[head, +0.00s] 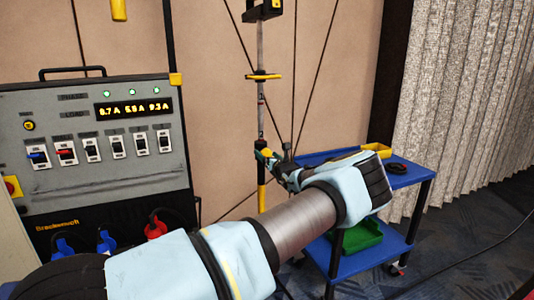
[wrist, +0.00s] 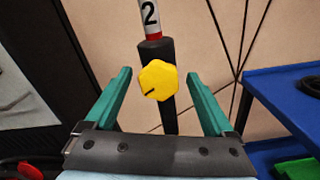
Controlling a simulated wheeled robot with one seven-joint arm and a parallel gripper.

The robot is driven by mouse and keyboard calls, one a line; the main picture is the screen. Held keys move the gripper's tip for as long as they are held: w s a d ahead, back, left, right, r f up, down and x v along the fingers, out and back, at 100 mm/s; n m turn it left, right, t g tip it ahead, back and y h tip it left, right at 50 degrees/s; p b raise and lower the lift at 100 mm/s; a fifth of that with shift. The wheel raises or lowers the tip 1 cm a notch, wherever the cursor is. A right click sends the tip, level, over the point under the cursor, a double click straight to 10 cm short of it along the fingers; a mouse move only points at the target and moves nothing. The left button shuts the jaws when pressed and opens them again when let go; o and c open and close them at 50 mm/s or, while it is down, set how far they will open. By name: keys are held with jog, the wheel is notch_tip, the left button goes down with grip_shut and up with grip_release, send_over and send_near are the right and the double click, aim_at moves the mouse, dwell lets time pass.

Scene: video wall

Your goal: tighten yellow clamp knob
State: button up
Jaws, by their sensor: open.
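The yellow clamp knob (wrist: 157,80) is a faceted knob with a dark line on its face, in the wrist view. It sits on a black sleeve (wrist: 151,50) of an upright pole, just below a white band marked "2". My gripper (wrist: 158,98) is open, with one green finger on each side of the knob. Gaps show between both fingers and the knob, and nothing is held. In the head view my gripper (head: 268,157) is at the pole, above its yellow lower part (head: 262,192). There the knob is hard to make out, as my gripper covers that area.
A grey power box (head: 90,150) with switches and lit displays stands at the left. Thin dark cables run diagonally behind the pole. A pleated curtain hangs at right.

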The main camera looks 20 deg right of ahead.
jog(key=shift+w, duration=0.2)
jog(key=c, duration=1.4)
